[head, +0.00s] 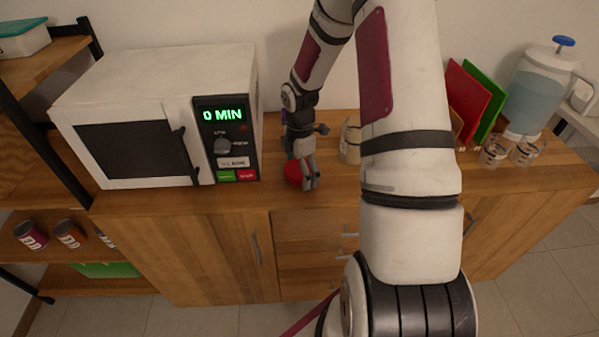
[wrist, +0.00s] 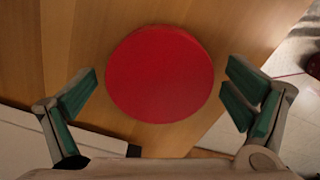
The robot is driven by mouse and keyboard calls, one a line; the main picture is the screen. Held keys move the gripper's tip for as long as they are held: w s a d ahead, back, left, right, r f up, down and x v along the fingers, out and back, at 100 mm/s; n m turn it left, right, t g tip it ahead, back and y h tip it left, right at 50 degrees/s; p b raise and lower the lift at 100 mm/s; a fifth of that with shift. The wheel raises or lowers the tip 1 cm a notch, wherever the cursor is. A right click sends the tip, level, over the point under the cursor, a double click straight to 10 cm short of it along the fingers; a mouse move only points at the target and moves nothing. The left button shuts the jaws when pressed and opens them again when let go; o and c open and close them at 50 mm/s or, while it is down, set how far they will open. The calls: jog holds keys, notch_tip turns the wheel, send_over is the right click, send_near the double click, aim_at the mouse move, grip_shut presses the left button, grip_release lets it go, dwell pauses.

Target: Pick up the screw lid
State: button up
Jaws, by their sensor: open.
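The screw lid (wrist: 160,74) is a flat red disc. In the wrist view it lies on the wooden counter, centred between my fingers and a little beyond their tips. In the head view the red lid (head: 293,173) is partly hidden behind my gripper (head: 308,181), just right of the microwave. My gripper, with green finger pads in the wrist view (wrist: 160,98), is open, with one finger on each side of the lid. No contact between the pads and the lid shows. The exact height of the fingers above the counter is hard to tell.
A white microwave (head: 150,115) stands left of the lid. A jar (head: 350,142) stands to the right, partly behind my arm. Cutting boards (head: 470,105), a water dispenser (head: 540,85) and small cups (head: 493,153) are farther right. The counter's front edge is close to the lid.

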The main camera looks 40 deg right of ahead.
jog(key=c, duration=1.1)
jog(key=shift+c, duration=0.2)
jog(key=shift+r, duration=0.1)
